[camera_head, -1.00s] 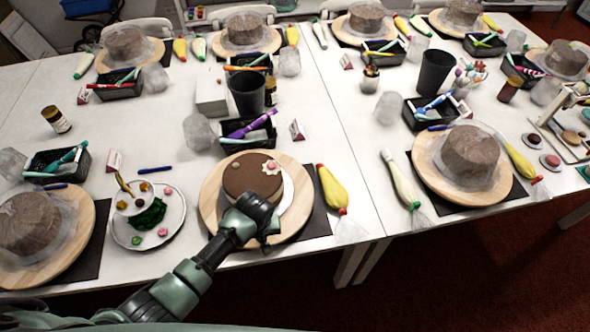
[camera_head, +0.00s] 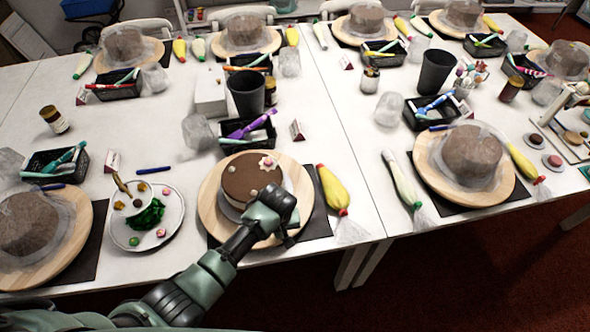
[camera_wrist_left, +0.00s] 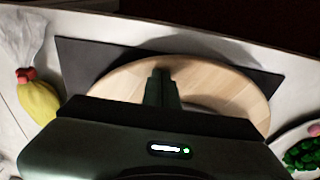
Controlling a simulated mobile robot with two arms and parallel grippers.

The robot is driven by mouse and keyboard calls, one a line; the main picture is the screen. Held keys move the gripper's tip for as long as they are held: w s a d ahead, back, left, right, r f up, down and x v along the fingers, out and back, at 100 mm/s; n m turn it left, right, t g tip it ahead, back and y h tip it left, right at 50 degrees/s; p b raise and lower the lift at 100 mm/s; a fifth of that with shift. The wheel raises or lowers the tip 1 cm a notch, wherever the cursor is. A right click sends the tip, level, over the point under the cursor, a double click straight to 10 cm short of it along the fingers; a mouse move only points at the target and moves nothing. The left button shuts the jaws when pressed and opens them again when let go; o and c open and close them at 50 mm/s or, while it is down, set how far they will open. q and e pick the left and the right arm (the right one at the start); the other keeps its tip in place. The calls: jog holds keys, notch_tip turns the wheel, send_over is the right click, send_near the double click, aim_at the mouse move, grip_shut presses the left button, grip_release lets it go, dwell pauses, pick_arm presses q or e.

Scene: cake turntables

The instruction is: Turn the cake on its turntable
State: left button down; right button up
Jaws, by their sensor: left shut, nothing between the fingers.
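The cake (camera_head: 240,177), brown-topped with small pink and cream decorations, sits on a pale board on the round wooden turntable (camera_head: 211,205). The turntable also shows in the left wrist view (camera_wrist_left: 235,90). My left gripper (camera_head: 289,236) is shut and empty at the near right side of the cake, over the turntable. My wrist hides the cake's near right side, and I cannot tell whether the gripper touches cake or board. In the left wrist view the closed fingers (camera_wrist_left: 161,80) point over the wood; the cake is hidden there. My right gripper is not in view.
A yellow piping bag (camera_head: 333,187) lies right of the turntable on the white table. A plate (camera_head: 176,210) with a cup and green decoration stands to the left. A black tool basket (camera_head: 258,141) stands behind. Other wrapped cakes (camera_head: 472,150) stand around the table.

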pick_arm(q)
jog(key=shift+w+d, duration=0.1)
jog(key=shift+d, duration=0.05)
jog(key=shift+w+d+b, duration=1.5)
jog(key=shift+w+d, duration=0.3)
jog(key=shift+d, duration=0.15)
notch_tip(320, 180, up, 3)
jog(key=p, duration=0.3)
jog(key=shift+f, duration=0.1)
notch_tip(320, 180, up, 2)
jog(key=p, duration=0.2)
jog(key=shift+r+p, duration=0.2)
jog(key=shift+p, duration=0.2)
jog(key=shift+r, duration=1.75)
